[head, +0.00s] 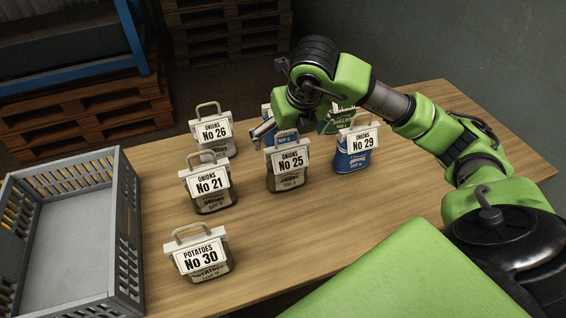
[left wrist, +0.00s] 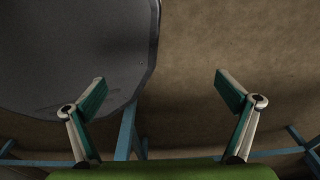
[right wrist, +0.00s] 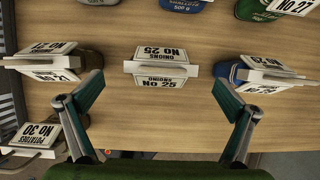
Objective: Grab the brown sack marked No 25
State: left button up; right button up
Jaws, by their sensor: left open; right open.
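The brown sack marked No 25 (head: 287,181) stands upright on the wooden table, with a white ONIONS label and a handle on top. In the right wrist view its label and top bar (right wrist: 160,68) show from above, centred between the fingers and a little beyond their tips. My right gripper (head: 276,124) is open and empty, above and behind the sack in the head view; it is not touching it as far as I can see. My left gripper (left wrist: 159,88) is open and empty in its wrist view, away from the sacks; the head view does not show it.
Brown sack No 21 (head: 212,201) stands left of No 25, blue sack No 29 (head: 352,161) right. Sacks No 26 (head: 219,151) and No 30 (head: 210,271), plus blue and green sacks (head: 341,124) behind, share the table. A grey crate (head: 128,215) is at left.

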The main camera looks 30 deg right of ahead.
aim_at(287, 146)
jog(key=x, duration=0.5)
jog(key=shift+s, duration=0.1)
jog(key=p+x, duration=0.2)
jog(key=x, duration=0.2)
jog(key=shift+d+f, duration=0.15)
jog(key=shift+f, duration=0.1)
jog(key=shift+w+f, duration=0.3)
jog(key=c, duration=0.3)
pick_arm(q)
jog(key=s+r, duration=0.2)
jog(key=s, duration=0.1)
jog(key=shift+s+a+r, duration=0.1)
jog(key=shift+s+r, duration=0.05)
pick_arm(e)
jog(key=shift+r, duration=0.1)
jog(key=c, duration=1.3)
